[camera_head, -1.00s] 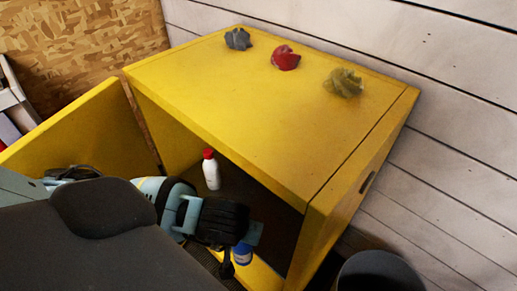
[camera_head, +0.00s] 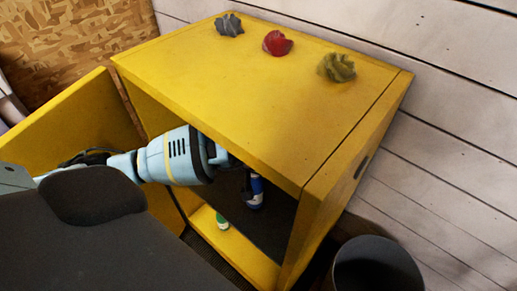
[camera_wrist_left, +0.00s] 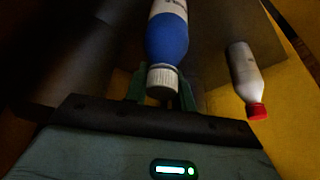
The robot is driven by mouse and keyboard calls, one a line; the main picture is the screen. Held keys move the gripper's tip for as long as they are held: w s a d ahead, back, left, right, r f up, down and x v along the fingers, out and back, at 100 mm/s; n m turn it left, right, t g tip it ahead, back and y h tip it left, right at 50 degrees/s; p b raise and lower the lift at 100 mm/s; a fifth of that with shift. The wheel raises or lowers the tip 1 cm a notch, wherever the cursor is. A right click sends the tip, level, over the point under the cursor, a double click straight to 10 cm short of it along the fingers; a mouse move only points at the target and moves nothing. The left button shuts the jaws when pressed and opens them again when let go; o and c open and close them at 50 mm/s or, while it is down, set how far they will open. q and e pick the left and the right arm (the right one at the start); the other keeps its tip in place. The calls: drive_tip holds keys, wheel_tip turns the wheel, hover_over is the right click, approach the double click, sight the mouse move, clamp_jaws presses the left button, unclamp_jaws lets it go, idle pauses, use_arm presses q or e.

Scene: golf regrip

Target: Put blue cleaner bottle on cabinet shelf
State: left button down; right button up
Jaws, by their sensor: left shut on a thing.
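The blue cleaner bottle (camera_head: 256,194) is inside the yellow cabinet (camera_head: 270,95), below its top and over a dark shelf (camera_head: 272,225). My left arm reaches in through the open front. In the left wrist view the blue bottle (camera_wrist_left: 167,38) has a blue body, a pale label and a white cap. My left gripper (camera_wrist_left: 161,84) is shut on it at the cap end. I cannot tell whether its base touches the shelf. A white bottle with a red cap (camera_wrist_left: 245,75) stands to the right in that view, apart from the blue one. My right gripper is not in view.
The cabinet door (camera_head: 75,135) stands open at the left. A small green and white item (camera_head: 222,221) is low at the cabinet front. Grey (camera_head: 229,25), red (camera_head: 277,43) and olive (camera_head: 337,67) crumpled cloths lie on top. A dark bin (camera_head: 375,268) stands at the right.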

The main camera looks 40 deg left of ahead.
use_arm(q)
drive_tip(key=shift+w+a+f, duration=0.2)
drive_tip(key=shift+w+f, duration=0.2)
drive_tip(key=shift+w, duration=0.2)
drive_tip(key=shift+w+a+f, duration=0.2)
drive_tip(key=shift+w+f, duration=0.15)
drive_tip(key=shift+w, duration=0.2)
drive_tip(key=shift+f, duration=0.15)
drive_tip(key=c, duration=1.2)
unclamp_jaws()
drive_tip(key=shift+o, duration=0.2)
drive_tip(key=s+d+r, duration=0.1)
drive_tip(key=s+d, duration=0.3)
drive_tip(key=s, duration=0.7)
drive_tip(key=shift+s+r, duration=0.2)
drive_tip(key=shift+s, duration=0.2)
